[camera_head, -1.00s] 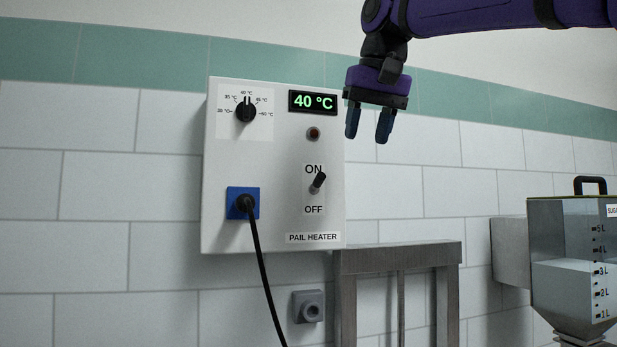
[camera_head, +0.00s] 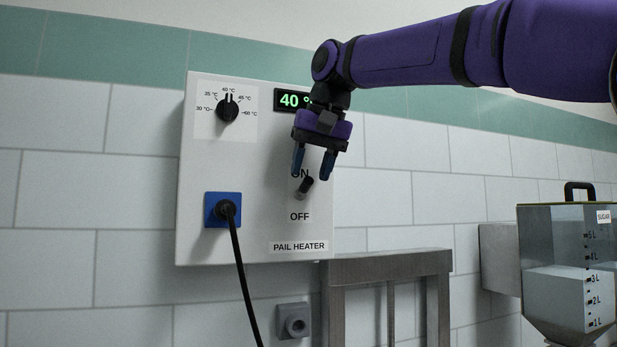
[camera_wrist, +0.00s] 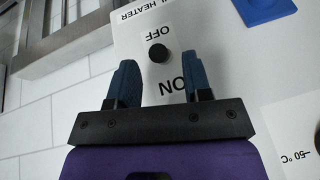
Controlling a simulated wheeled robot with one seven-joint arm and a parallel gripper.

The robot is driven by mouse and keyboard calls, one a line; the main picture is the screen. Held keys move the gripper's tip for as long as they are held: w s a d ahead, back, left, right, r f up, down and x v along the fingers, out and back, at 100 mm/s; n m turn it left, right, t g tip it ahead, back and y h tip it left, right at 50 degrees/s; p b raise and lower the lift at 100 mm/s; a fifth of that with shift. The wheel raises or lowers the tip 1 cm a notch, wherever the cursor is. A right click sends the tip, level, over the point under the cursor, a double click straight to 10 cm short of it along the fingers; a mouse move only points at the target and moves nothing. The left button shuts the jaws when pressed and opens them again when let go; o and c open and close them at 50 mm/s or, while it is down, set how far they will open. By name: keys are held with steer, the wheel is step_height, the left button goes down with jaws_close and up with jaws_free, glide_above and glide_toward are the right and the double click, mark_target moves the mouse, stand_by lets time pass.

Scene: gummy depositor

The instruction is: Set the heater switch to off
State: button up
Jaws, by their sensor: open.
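The pail heater panel (camera_head: 262,225) is a pale box on the tiled wall. In the wrist view the switch (camera_wrist: 158,53) shows just beyond and between the two blue fingertips. I cannot tell whether a finger touches it. My gripper hides part of the 40 °C display (camera_head: 290,100) and the red lamp.
A temperature knob (camera_head: 228,110) is at the panel's upper left. A black cable runs down from a blue socket (camera_head: 215,208). A metal stand (camera_head: 385,265) is below right, and a sugar hopper (camera_head: 565,240) stands farther right. A grey wall fitting (camera_head: 293,320) is below the panel.

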mark_target(305, 188)
steer(key=shift+x, duration=1.1)
jaws_close()
